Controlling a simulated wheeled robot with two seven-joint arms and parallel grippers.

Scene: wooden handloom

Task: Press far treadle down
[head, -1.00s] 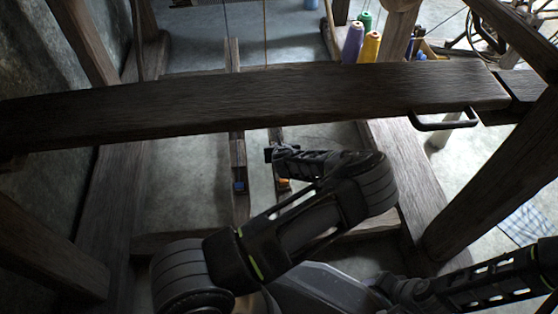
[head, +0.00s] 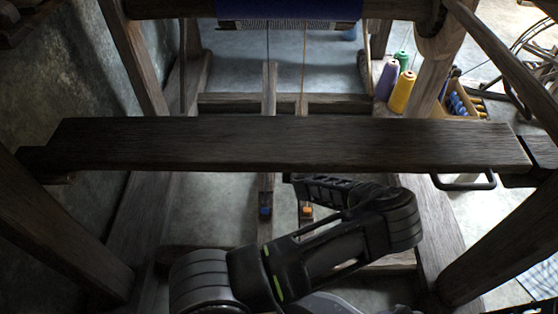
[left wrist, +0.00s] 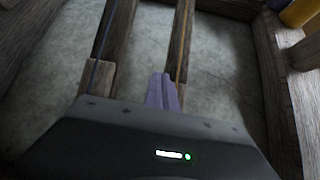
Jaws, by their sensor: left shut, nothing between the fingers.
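Two wooden treadles run lengthwise under the loom's cross beam: one with a blue tip (head: 266,190) on the left, one with an orange tip (head: 306,193) on the right. I cannot tell which is the far one. In the left wrist view the left treadle (left wrist: 112,38) has a dark cord, the right treadle (left wrist: 182,45) a yellow cord. My left gripper (head: 288,179) is just below the beam's near edge; part of it may be hidden. Its fingers (left wrist: 162,92) are shut and empty, appearing between the treadles, nearer the right one. Contact is unclear. My right gripper is out of view.
The thick cross beam (head: 290,145) spans the view above the treadles. A metal handle (head: 464,184) hangs at its right. Purple, green and yellow thread cones (head: 402,92) stand at the back right near a wooden box (head: 462,98). Side posts frame the loom.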

